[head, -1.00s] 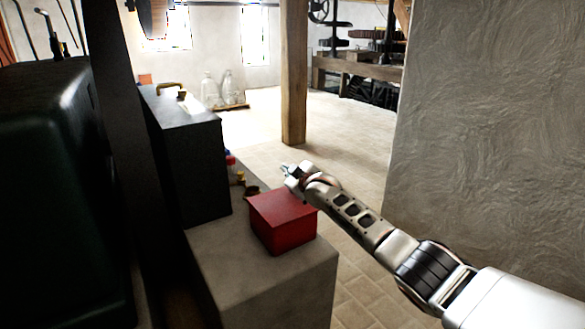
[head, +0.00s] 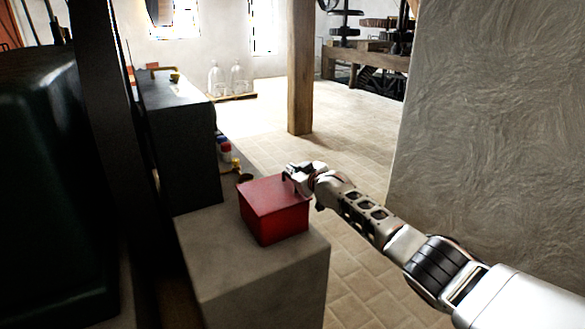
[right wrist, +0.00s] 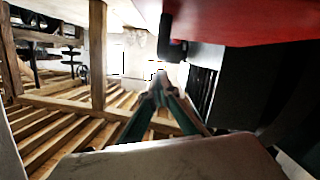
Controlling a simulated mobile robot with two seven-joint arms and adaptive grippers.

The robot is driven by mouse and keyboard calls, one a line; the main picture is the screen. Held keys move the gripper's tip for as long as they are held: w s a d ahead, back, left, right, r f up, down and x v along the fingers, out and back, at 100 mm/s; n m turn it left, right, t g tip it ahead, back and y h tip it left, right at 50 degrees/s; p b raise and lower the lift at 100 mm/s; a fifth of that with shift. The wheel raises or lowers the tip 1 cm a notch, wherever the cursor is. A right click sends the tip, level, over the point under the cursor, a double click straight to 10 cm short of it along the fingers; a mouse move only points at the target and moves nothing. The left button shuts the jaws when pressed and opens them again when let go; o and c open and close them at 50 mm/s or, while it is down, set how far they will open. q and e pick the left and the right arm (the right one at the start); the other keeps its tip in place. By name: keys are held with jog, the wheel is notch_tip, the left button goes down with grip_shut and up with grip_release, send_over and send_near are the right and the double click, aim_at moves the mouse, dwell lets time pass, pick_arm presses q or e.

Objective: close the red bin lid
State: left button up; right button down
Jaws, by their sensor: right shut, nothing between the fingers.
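The red bin (head: 274,224) stands on the near end of a grey stone block. Its red lid (head: 265,190) lies over the top and looks flat; I cannot tell whether a thin gap remains under it. My right gripper (head: 290,174) is shut and empty, at the far right corner of the lid. It looks to be touching or just above the lid; the exact contact is unclear. In the right wrist view the shut fingers (right wrist: 160,85) point away from the camera, and a red surface of the bin (right wrist: 250,20) fills the top edge. My left gripper is out of view.
The stone block (head: 250,270) has bare top in front of the bin. A dark box (head: 185,165) stands behind it, with small coloured items (head: 225,150) beside. A wooden post (head: 300,70) and a rough wall (head: 490,120) stand beyond and to the right.

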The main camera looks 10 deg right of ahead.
jog(key=shift+w+d+f+b, duration=0.1)
jog(key=shift+d+f+b, duration=0.15)
jog(key=shift+f, duration=0.3)
jog(key=shift+d+f+b, duration=0.1)
jog(key=shift+f+b, duration=0.25)
jog(key=shift+f, duration=0.15)
jog(key=shift+d, duration=0.1)
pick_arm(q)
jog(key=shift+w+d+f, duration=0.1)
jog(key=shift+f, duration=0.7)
pick_arm(e)
jog(key=shift+f, duration=0.1)
